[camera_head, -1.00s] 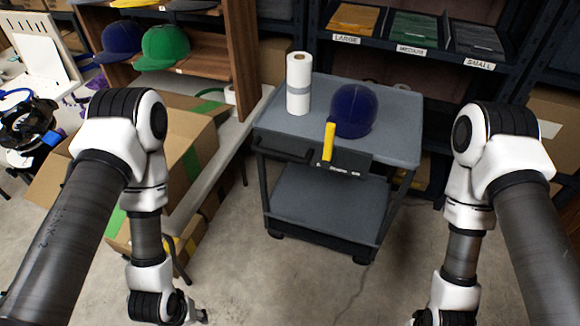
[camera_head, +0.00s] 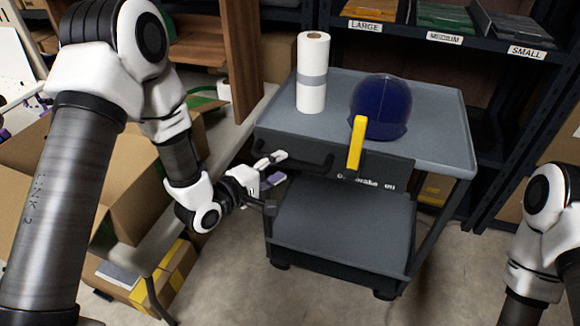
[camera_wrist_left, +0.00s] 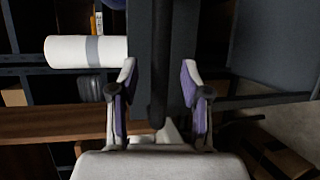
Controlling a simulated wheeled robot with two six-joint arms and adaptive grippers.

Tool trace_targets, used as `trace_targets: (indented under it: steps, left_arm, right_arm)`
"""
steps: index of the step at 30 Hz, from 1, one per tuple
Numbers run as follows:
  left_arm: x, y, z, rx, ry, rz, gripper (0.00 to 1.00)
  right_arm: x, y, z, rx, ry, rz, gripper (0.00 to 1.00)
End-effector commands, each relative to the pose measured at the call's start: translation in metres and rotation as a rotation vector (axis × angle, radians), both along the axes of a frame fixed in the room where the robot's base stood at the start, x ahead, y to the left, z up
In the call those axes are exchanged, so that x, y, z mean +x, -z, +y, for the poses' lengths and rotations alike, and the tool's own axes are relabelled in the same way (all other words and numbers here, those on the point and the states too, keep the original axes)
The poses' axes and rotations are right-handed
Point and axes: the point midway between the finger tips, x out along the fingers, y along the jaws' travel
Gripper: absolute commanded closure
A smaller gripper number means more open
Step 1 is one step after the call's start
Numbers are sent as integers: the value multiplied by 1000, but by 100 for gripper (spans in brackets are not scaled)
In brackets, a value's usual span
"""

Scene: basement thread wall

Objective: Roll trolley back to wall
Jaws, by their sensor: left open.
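The grey two-shelf trolley (camera_head: 435,130) stands ahead on the concrete floor, in front of the dark shelving. A paper roll (camera_head: 312,80) and a dark blue cap (camera_head: 380,105) are on its top. A yellow lever (camera_head: 356,143) stands upright on its front panel, above partly readable "brake on" lettering. My left gripper (camera_head: 272,172) is open at the left end of the trolley's dark front handle (camera_head: 312,160). In the left wrist view, the dark handle bar (camera_wrist_left: 160,60) runs between the open purple-padded fingers of the left gripper (camera_wrist_left: 158,85). My right gripper is out of view.
A bench (camera_head: 228,135) with a wooden cubby is close on the trolley's left, with cardboard boxes (camera_head: 105,195) near my left arm. Shelving (camera_head: 490,100) with labelled bins is behind. Clear floor lies in front of the trolley and to its right.

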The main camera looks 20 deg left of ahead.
Motion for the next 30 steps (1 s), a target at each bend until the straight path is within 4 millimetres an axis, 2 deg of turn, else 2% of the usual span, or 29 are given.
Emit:
trace_targets:
  steps: [3,6,14,15,17,18,19,30]
  left_arm:
    - [20,6,-10,3,3,-2,53]
    - [31,8,-15,2,2,1,53]
    - [36,9,-17,0,-1,2,53]
    - [36,8,-17,0,-1,2,56]
    - [36,9,-17,0,-1,2,77]
    - [36,9,-17,0,-1,2,92]
    - [36,9,-17,0,-1,2,100]
    - [36,8,-17,1,0,3,100]
  right_arm:
    - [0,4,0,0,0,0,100]
    - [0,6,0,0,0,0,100]
    - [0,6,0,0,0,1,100]
    - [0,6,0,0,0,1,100]
    - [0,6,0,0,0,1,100]
    - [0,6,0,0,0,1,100]
    - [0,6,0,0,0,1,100]
    - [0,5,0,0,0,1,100]
